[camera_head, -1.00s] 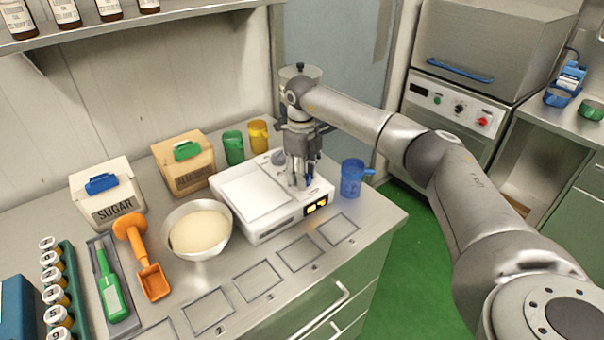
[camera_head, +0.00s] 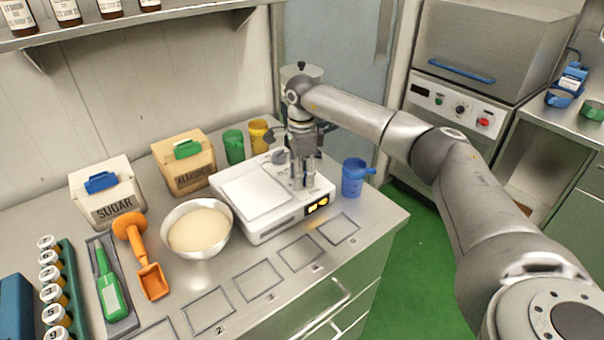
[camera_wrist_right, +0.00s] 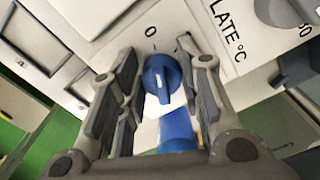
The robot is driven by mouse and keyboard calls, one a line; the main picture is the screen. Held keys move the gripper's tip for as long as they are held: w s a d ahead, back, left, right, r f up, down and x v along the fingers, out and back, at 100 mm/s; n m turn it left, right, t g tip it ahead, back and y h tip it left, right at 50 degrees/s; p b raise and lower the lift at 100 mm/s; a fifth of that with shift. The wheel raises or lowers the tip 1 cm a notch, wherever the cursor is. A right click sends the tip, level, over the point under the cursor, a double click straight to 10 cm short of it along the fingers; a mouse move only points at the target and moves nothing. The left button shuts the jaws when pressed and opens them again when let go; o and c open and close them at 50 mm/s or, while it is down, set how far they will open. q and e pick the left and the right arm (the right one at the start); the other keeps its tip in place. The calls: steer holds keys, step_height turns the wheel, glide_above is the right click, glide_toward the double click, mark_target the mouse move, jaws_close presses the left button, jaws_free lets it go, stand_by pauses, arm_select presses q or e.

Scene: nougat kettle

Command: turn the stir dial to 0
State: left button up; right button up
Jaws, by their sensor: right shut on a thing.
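The blue stir dial (camera_wrist_right: 159,78) sits on the white hotplate unit (camera_head: 258,188), with a "0" mark printed just above it in the right wrist view. A small pale line shows on its face, roughly towards the mark. My right gripper (camera_wrist_right: 157,88) points down over the dial, with one finger on each side, and is shut on it. In the head view my right gripper (camera_head: 303,184) is at the right end of the unit, and its fingers mostly hide the dial. My left gripper is not in view.
A blue cup (camera_head: 353,180) stands close to the right of the unit. A grey plate dial (camera_wrist_right: 287,11) is beside the blue dial. Green and yellow cups (camera_head: 234,147) stand behind. The front counter has empty marked squares.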

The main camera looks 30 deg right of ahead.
steer(key=shift+r+n, duration=0.1)
steer(key=shift+n, duration=0.2)
steer(key=o, duration=1)
step_height(320, 180, up, 12)
steer(key=shift+f, duration=0.1)
stand_by(0.6)
